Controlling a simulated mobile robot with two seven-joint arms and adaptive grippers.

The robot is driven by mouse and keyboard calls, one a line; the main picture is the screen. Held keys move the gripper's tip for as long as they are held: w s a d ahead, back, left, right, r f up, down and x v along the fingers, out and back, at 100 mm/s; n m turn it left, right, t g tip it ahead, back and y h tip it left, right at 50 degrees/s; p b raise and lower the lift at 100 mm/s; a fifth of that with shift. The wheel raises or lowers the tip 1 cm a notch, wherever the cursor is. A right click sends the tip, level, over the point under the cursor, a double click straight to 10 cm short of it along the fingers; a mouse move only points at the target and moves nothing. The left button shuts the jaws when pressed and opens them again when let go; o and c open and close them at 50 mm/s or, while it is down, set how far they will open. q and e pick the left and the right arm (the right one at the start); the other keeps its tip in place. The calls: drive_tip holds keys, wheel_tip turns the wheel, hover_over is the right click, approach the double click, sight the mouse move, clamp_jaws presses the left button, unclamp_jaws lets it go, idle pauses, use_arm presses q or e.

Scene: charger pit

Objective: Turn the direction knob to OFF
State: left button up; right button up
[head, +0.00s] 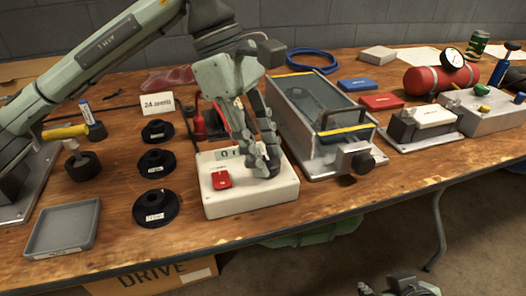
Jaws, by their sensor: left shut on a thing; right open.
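A white control box (262,198) sits near the table's front edge, with a red rocker switch (221,179) on its left and a small dark-lettered label behind it. My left gripper (266,168) reaches down onto the right part of the box's top. Its dark fingers are shut on the direction knob, which they cover. The knob's pointer and the markings around it are hidden, so I cannot tell its setting. My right gripper (397,287) is low at the bottom edge, partly cut off, in front of the table and away from the box.
A metal case with a clear lid (320,110) stands close to the box's right. Several black round parts (155,206) stand to its left, beside a grey tray (64,230). A red tank with a gauge (440,80) is at the back right.

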idle(0.3)
use_arm(q)
drive_tip(key=o, duration=1.2)
drive_tip(key=shift+c, duration=0.2)
drive_tip(key=v, duration=1.2)
